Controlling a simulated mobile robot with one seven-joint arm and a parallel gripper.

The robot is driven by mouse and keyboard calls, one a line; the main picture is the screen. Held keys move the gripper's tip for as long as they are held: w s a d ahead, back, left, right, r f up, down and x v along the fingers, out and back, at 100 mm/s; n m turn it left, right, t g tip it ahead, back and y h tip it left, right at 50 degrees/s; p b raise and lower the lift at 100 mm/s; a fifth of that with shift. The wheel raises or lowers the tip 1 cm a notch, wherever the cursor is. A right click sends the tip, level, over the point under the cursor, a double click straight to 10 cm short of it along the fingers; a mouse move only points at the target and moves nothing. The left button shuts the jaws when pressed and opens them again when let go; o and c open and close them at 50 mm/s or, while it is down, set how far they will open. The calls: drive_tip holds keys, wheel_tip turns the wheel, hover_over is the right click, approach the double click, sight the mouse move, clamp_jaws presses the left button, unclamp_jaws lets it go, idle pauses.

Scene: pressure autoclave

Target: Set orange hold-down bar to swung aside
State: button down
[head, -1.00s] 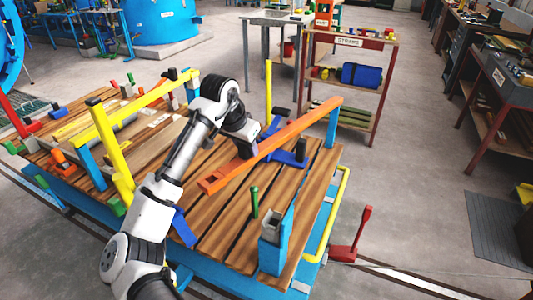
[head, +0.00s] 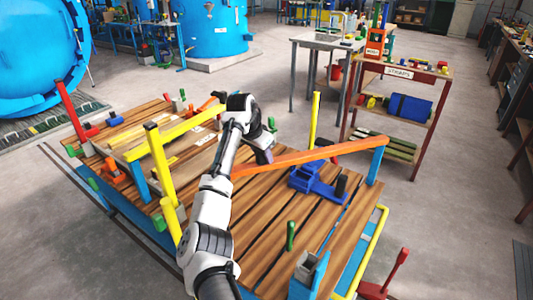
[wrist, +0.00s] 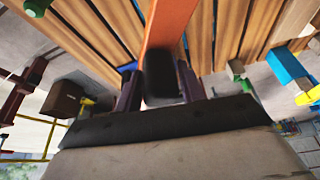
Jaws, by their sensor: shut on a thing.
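The orange hold-down bar (head: 320,154) runs across the slatted wooden deck in the head view, its right end on a blue post (head: 375,165). Its left end is hidden by my arm. A second blue post (head: 308,268), at the deck's near right corner, has nothing on top, and the bar is well away from it. My gripper (head: 263,155) is at the bar's left part. In the wrist view, my gripper (wrist: 160,85) is shut on a dark grip on the orange bar (wrist: 170,22).
A yellow bar (head: 180,130) and a yellow upright (head: 158,165) stand left of my arm. A blue clamp-like piece (head: 318,182) lies on the deck below the orange bar. A green peg (head: 291,235) stands nearer. A red lever (head: 390,275) stands off the right edge.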

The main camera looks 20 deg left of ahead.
drive_tip(key=shift+w+r, duration=0.25)
drive_tip(key=shift+r, duration=0.15)
drive_tip(key=c, duration=1.2)
unclamp_jaws()
drive_tip(key=shift+o, duration=0.6)
drive_tip(key=shift+w+f, duration=0.15)
drive_tip(key=shift+f, duration=0.15)
drive_tip(key=shift+r, duration=0.1)
drive_tip(key=shift+s+a+r, duration=0.1)
drive_tip(key=shift+s+r, duration=0.1)
drive_tip(key=b+v, duration=0.3)
drive_tip(key=v, duration=1)
